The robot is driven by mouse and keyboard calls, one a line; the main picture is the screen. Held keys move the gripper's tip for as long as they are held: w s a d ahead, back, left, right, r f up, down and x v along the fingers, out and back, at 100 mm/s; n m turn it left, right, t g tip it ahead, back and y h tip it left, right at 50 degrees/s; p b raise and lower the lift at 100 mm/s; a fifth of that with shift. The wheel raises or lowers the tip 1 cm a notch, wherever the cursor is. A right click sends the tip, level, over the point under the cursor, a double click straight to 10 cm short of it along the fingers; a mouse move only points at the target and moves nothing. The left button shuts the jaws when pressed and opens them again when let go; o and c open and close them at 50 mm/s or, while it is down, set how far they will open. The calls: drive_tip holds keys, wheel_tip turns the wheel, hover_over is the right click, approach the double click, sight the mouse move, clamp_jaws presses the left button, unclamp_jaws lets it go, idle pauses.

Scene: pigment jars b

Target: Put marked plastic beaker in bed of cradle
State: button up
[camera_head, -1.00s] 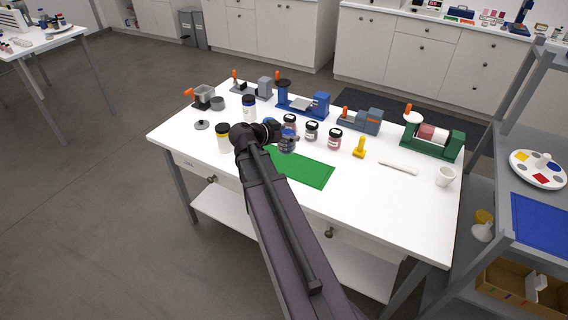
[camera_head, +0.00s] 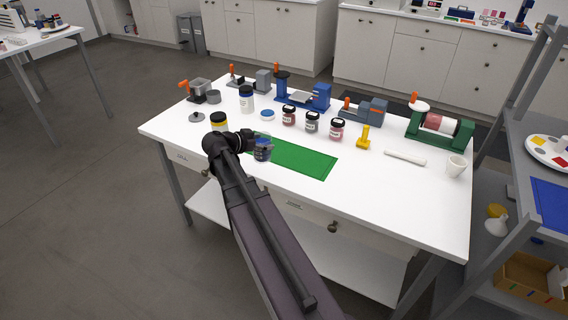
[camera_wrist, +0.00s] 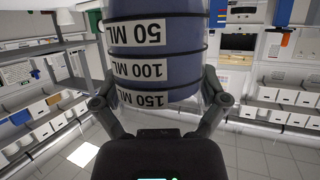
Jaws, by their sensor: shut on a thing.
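My gripper (camera_head: 253,141) is shut on the marked plastic beaker (camera_head: 263,153), above the front left of the table near the green mat. In the wrist view the beaker (camera_wrist: 155,50) is see-through with dark blue in it, dark rings and white 50, 100 and 150 ML labels. Its top is cut off there. Several clamp-like fixtures stand along the table's back. A blue one (camera_head: 318,104) has a pale bed between its ends. A green one (camera_head: 458,138) holds a pinkish-red and white cylinder. I cannot tell which the task calls the cradle.
The green mat (camera_head: 310,163) is bare. Several jars, including a dark-lidded one (camera_head: 312,123), stand between it and the fixtures. A yellow tool (camera_head: 364,140), white rod (camera_head: 405,158) and white cup (camera_head: 456,166) are to the right. The table's front right is clear.

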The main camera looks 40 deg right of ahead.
drive_tip(key=shift+w+a+f+b, duration=0.25)
drive_tip(key=shift+w+f+b, duration=0.1)
drive_tip(key=shift+f, duration=0.15)
drive_tip(key=shift+w+a+f+b, duration=0.25)
drive_tip(key=shift+f+b, duration=0.1)
drive_tip(key=shift+f, duration=0.2)
drive_tip(key=shift+w+a+f+b, duration=0.25)
drive_tip(key=shift+f+b, duration=0.1)
drive_tip(key=shift+f, duration=0.15)
drive_tip(key=w+d+f+b, duration=0.1)
drive_tip(key=w+d, duration=0.2)
drive_tip(key=d, duration=1.2)
drive_tip(key=shift+w+d+f, duration=0.2)
drive_tip(key=shift+d, duration=0.15)
drive_tip(key=shift+f+b, duration=0.1)
drive_tip(key=shift+b, duration=0.2)
drive_tip(key=shift+f+b, duration=1.7)
drive_tip(key=shift+f, duration=0.1)
